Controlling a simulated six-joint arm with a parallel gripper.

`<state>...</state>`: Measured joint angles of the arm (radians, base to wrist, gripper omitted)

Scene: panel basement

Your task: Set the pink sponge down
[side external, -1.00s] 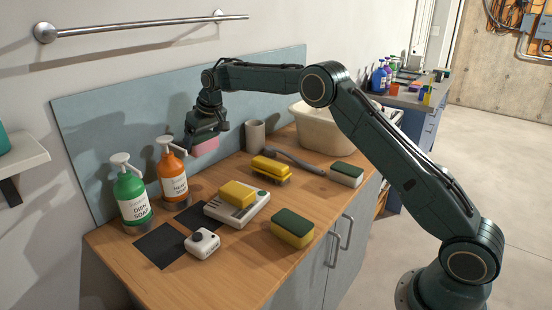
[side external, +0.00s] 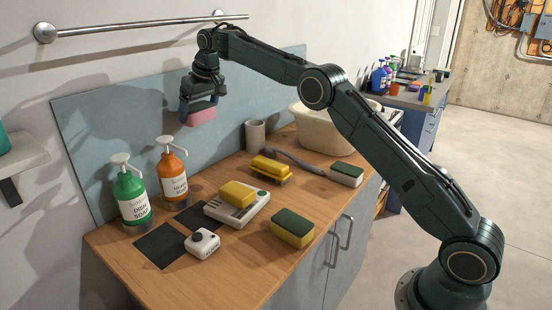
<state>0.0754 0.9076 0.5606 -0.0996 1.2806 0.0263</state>
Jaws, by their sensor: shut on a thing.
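The pink sponge (side external: 201,117) is held between the fingers of my gripper (side external: 199,108), which is shut on it. The sponge hangs in the air, well above the wooden counter (side external: 225,250) and in front of the blue-grey back panel (side external: 110,110). The fingers cover its upper part and ends. Nothing is seen touching its underside.
Green (side external: 132,195) and orange (side external: 172,172) soap bottles stand at the left. A yellow sponge (side external: 238,194) sits on a white device (side external: 250,212). Green-and-yellow sponges (side external: 292,228), a brush (side external: 295,159), a grey cup (side external: 255,136) and a cream basin (side external: 325,135) are on the counter.

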